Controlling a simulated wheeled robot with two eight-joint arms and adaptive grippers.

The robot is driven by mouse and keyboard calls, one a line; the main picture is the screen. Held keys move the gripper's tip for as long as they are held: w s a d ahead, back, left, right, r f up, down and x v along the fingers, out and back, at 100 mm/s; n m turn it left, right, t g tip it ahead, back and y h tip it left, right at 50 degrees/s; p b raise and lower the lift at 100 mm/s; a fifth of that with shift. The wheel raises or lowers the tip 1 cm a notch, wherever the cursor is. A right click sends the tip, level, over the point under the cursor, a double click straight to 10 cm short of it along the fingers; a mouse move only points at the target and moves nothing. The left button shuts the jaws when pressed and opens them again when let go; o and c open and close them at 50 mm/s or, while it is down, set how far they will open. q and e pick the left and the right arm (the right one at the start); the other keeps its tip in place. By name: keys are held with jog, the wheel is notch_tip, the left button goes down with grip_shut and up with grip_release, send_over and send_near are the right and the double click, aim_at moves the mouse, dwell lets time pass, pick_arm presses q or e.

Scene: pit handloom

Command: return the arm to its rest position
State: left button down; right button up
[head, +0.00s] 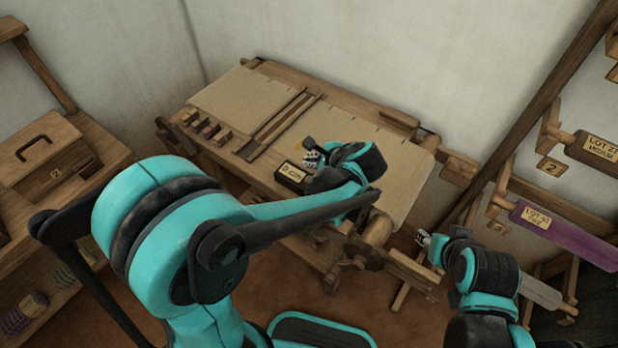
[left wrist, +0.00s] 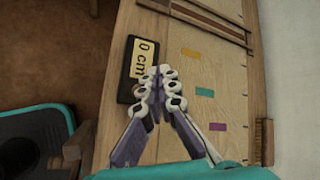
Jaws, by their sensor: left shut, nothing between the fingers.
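My left arm reaches across the middle of the head view. Its gripper (head: 312,158) is over the loom, beside a black block with a "0 cm" label (head: 291,177). In the left wrist view the left gripper (left wrist: 160,74) has its fingers together with nothing between them. The fingertips overlap the right edge of the 0 cm block (left wrist: 143,58) in that view; I cannot tell whether they touch it. My right gripper (head: 424,238) hangs low at the right of the head view, apart from the loom; its finger opening is too small to make out.
The wooden loom (head: 400,128) carries pale cloth (head: 236,101). Orange (left wrist: 190,54), teal (left wrist: 205,92) and purple (left wrist: 217,127) marks lie on the cloth. A shelf with a wooden case (head: 40,160) stands left. A rack with a purple roll (head: 570,235) stands right. Brown floor lies in front.

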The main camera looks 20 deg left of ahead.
dwell(0.3)
pick_arm(q)
jog(key=shift+s+a+r, duration=0.15)
jog(key=shift+s, duration=0.05)
jog(key=s+a+r+n+t+h, duration=0.1)
jog(key=s+a+r+n+h, duration=0.2)
jog(key=s+n+h, duration=0.4)
jog(key=s+n, duration=0.9)
jog(key=shift+n+t, duration=0.3)
jog(key=shift+r, duration=0.1)
dwell(1.5)
